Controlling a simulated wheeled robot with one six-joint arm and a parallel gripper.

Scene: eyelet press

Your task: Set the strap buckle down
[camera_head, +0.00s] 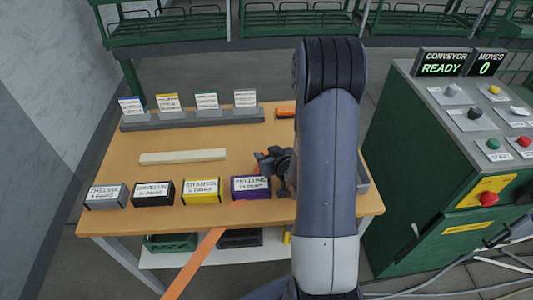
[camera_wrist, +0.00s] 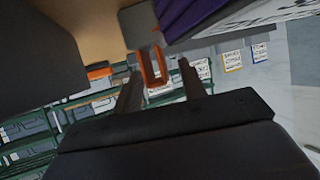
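My gripper (camera_wrist: 160,70) shows in the wrist view with its two dark fingers apart. An orange, frame-shaped piece that looks like the strap buckle (camera_wrist: 165,68) is between the fingertips, with a narrow gap seen on each side. I cannot tell what bears it. In the head view my gripper (camera_head: 268,162) is over the right part of the wooden table (camera_head: 150,220), behind the purple box, partly hidden by my arm. The buckle cannot be made out there.
Black, yellow and purple (camera_head: 250,188) labelled boxes and a grey one stand along the table's front. A pale bar (camera_head: 183,157) lies mid-table. A grey rack (camera_head: 190,119) with label cards is at the back. A green control console (camera_head: 430,165) stands right.

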